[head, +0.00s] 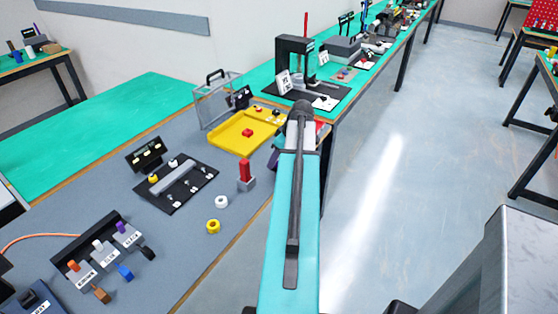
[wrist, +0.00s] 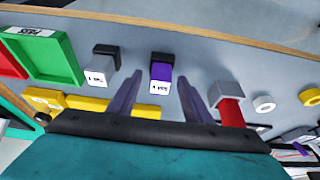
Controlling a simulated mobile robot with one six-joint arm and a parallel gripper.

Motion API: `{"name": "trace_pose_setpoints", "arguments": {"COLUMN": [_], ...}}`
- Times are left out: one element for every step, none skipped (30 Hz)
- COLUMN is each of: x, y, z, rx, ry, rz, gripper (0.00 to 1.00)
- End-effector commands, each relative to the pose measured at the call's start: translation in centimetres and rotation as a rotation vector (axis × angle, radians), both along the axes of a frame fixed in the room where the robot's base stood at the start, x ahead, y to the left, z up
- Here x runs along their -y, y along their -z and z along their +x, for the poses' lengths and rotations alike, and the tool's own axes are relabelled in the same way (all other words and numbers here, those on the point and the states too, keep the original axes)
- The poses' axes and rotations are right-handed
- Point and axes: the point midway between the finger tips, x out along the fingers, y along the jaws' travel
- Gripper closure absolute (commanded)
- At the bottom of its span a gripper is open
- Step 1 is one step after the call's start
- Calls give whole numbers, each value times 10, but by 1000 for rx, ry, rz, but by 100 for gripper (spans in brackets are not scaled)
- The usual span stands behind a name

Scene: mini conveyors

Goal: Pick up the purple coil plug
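In the head view my arm hides this spot, and only a bit of a purple finger (head: 273,158) shows. Another purple-topped piece (head: 120,227) stands on the labelled rack at the front left.
A red-and-grey post (wrist: 230,103) stands close on the right. A green tray (wrist: 62,82), white ring (wrist: 254,103) and yellow ring (wrist: 304,97) lie further out. The yellow tray (head: 225,143) is behind.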

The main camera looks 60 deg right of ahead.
Motion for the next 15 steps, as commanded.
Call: {"name": "trace_pose_setpoints", "arguments": {"x": [0,0,0,0,0,0,0,0,0,0,0,0,0,0,0], "y": [0,0,0,0,0,0,0,0,0,0,0,0,0,0,0], "z": [0,0,0,0,0,0,0,0,0,0,0,0,0,0,0], "rx": [0,0,0,0,0,0,0,0,0,0,0,0,0,0,0], "ry": [0,0,0,0,0,0,0,0,0,-1,-1,-1,-1,-1,-1], "rz": [0,0,0,0,0,0,0,0,0,0,0,0,0,0,0], "gripper": [61,66,73,78,83,90,95,99,99,99,99,99,99,99,99]}}
